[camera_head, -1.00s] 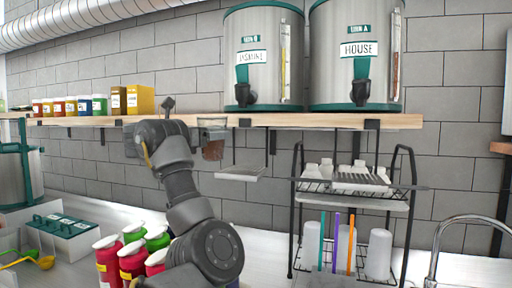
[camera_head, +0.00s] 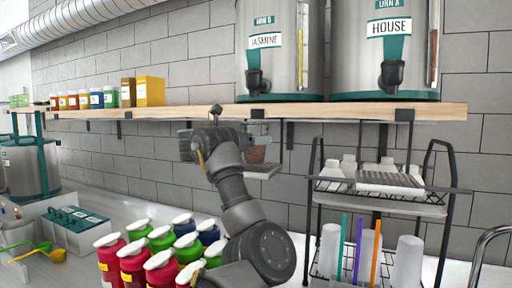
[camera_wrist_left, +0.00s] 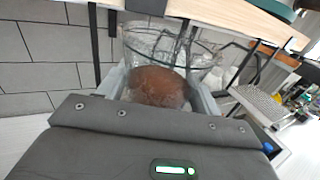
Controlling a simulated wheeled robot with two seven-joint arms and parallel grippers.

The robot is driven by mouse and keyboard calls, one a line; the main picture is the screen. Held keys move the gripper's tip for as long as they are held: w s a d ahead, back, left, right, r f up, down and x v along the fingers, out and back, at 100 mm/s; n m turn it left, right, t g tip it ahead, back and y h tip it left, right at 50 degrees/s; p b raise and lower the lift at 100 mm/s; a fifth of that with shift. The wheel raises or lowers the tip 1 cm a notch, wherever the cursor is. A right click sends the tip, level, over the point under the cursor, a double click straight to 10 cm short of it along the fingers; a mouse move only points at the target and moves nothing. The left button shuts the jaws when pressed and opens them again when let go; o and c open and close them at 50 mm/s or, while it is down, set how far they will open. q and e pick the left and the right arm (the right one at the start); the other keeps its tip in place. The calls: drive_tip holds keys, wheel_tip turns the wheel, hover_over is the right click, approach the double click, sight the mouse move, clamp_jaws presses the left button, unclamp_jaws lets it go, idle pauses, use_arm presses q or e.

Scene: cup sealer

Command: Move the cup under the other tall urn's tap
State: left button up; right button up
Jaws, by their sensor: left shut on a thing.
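A clear cup (camera_head: 257,152) with brown contents is held upright by my left gripper (camera_head: 250,140), just below the shelf edge. In the left wrist view the cup (camera_wrist_left: 160,82) sits between the two fingers (camera_wrist_left: 162,92). The jasmine urn B (camera_head: 281,45) stands on the shelf with its dark tap (camera_head: 255,80) above the cup's area. The house urn A (camera_head: 360,60) stands to the right, with its tap (camera_head: 391,76). A hanging drip tray (camera_head: 265,172) shows behind or below the cup; its depth is unclear. My right gripper is out of view.
The wooden shelf (camera_head: 180,112) runs above the gripper, with brackets below. Several pump bottles (camera_head: 135,262) stand below my left arm. A faucet (camera_head: 490,240) is at right.

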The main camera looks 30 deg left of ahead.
use_arm(q)
drive_tip(key=shift+w+f, duration=0.15)
drive_tip(key=shift+f, duration=0.15)
drive_tip(key=shift+w, duration=0.1)
drive_tip(key=shift+s+a+f, duration=0.1)
drive_tip(key=shift+s+f, duration=0.05)
drive_tip(key=shift+s, duration=0.1)
drive_tip(key=o, duration=1.2)
drive_tip(key=shift+w, duration=0.15)
drive_tip(key=shift+c, duration=0.2)
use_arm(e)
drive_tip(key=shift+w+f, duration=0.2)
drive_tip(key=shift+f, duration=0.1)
